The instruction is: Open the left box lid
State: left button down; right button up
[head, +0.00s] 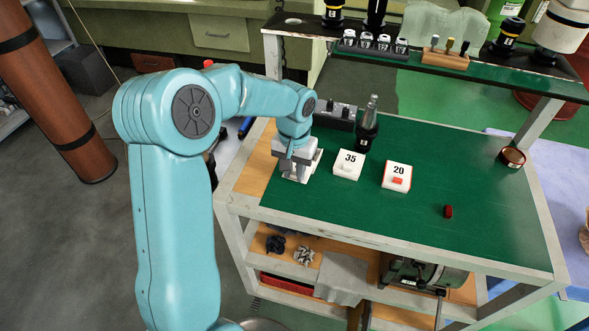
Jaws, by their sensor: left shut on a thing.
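My left gripper (299,162) points down at the left end of the green cart top. It is shut on a pale thing that the fingers mostly hide; I cannot tell whether this is a box lid or its handle. To its right stands a small white box marked 35 (348,161) with a pale knob on its front. Further right is a white and red box marked 20 (397,172) with a red knob. Both of these boxes look closed, and the gripper is apart from them. My right gripper is not in view.
A dark tool holder (367,131) stands behind the 35 box. A small red object (448,211) and a round red-rimmed cup (512,157) are on the right. A raised shelf (470,72) with tooling spans the back. The green top's middle front is clear.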

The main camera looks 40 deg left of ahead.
aim_at(295, 175)
pick_arm(q)
jog(key=c, duration=0.9)
grip_release()
jog(key=shift+w, duration=0.1)
notch_tip(295, 175, up, 16)
jog(key=shift+r+p, duration=0.15)
jog(key=shift+p, duration=0.15)
